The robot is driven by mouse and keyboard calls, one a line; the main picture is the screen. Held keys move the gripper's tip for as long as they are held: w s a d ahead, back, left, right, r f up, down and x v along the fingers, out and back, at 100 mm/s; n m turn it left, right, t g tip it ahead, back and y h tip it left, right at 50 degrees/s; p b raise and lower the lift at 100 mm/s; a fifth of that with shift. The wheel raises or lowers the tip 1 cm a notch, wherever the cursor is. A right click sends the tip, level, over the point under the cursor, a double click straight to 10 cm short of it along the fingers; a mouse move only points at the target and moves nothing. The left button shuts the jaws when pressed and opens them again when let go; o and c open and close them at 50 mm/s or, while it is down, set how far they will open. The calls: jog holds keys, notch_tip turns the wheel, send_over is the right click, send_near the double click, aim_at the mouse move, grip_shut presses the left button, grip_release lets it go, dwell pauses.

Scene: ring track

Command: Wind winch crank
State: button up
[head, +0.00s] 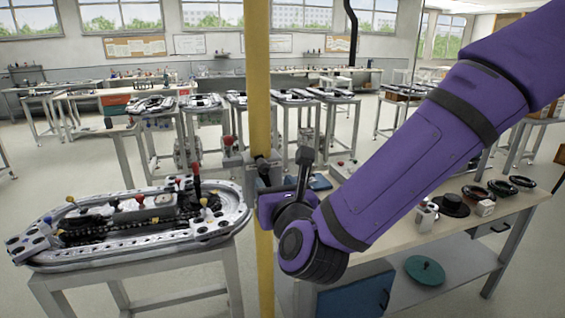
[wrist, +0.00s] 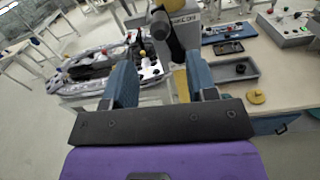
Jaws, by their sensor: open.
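A yellow post (head: 260,80) stands in front of me, with a grey winch body (head: 235,161) on it at mid height. In the wrist view a black crank handle (wrist: 173,42) hangs in front of the post, just beyond and between my fingertips. My gripper (wrist: 160,64) is open, its two blue-grey fingers spread and pointing toward the handle. I cannot tell whether either finger touches it. In the head view my gripper (head: 263,184) is at the post, and my purple wrist and dark parts partly hide the crank and fingers.
An oval ring track (head: 130,248) with coloured knobs stands on a table left of the post. A workbench (head: 400,245) at the right holds a blue tray, black rings and small parts. More track tables stand behind. Open floor lies between them.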

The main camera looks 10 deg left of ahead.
aim_at(266, 171)
jog(key=x, duration=1)
grip_shut()
